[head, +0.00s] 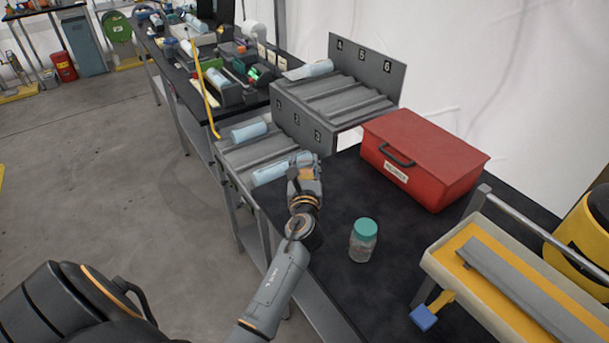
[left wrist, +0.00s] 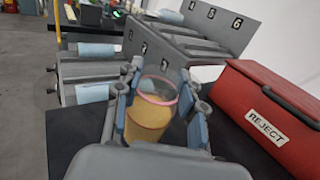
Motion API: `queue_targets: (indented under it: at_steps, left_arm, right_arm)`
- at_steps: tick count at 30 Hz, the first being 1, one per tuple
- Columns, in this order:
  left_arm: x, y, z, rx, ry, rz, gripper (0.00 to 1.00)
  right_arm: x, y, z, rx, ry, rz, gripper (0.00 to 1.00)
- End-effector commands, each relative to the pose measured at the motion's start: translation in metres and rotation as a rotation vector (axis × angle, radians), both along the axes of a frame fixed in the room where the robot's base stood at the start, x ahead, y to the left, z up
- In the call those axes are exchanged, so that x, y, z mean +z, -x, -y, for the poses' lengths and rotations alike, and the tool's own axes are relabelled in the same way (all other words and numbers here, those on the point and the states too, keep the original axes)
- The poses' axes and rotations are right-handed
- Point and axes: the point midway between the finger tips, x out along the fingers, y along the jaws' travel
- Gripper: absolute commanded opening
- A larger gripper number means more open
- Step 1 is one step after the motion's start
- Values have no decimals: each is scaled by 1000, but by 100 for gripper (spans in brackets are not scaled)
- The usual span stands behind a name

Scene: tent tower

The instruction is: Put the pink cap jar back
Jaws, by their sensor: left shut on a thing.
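My left gripper (head: 304,168) is over the dark table, close to the front of the numbered rack (head: 335,103). In the left wrist view the gripper (left wrist: 158,100) is shut on a clear jar (left wrist: 148,122) with yellow-orange contents and a pink rim (left wrist: 157,92). The jar is between the two finger pads. In the head view the gripper hides most or all of it. The rack has an upper tier marked 4, 5, 6 and a lower tier marked with smaller numbers. My right gripper is not in view.
A teal-capped jar (head: 363,240) stands on the dark table (head: 345,190). A red REJECT box (head: 425,158) sits right of the rack. Light blue cylinders (head: 249,131) lie in some rack lanes. A cream and yellow tray (head: 520,275) is at the right.

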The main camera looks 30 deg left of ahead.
Motion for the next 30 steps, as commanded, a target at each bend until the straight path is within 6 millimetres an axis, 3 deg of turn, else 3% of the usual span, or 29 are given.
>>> queue_targets:
  at_steps: [1, 5, 18, 19, 21, 30]
  left_arm:
    - [-13, 0, 0, 1, 1, -3, 0]
    - [-29, 0, 0, 1, -1, -2, 0]
    - [-35, 0, 0, 0, -2, -1, 0]
    - [-34, 0, 0, 0, -1, -1, 46]
    - [-34, 0, 0, 1, 0, -1, 60]
    - [-33, 0, 0, 0, 0, -1, 62]
  right_arm:
    - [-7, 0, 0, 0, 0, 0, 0]
    - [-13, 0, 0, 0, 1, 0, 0]
    - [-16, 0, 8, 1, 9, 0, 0]
    - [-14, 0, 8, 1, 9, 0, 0]
    - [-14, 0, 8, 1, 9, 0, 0]
    - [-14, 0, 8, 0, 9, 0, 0]
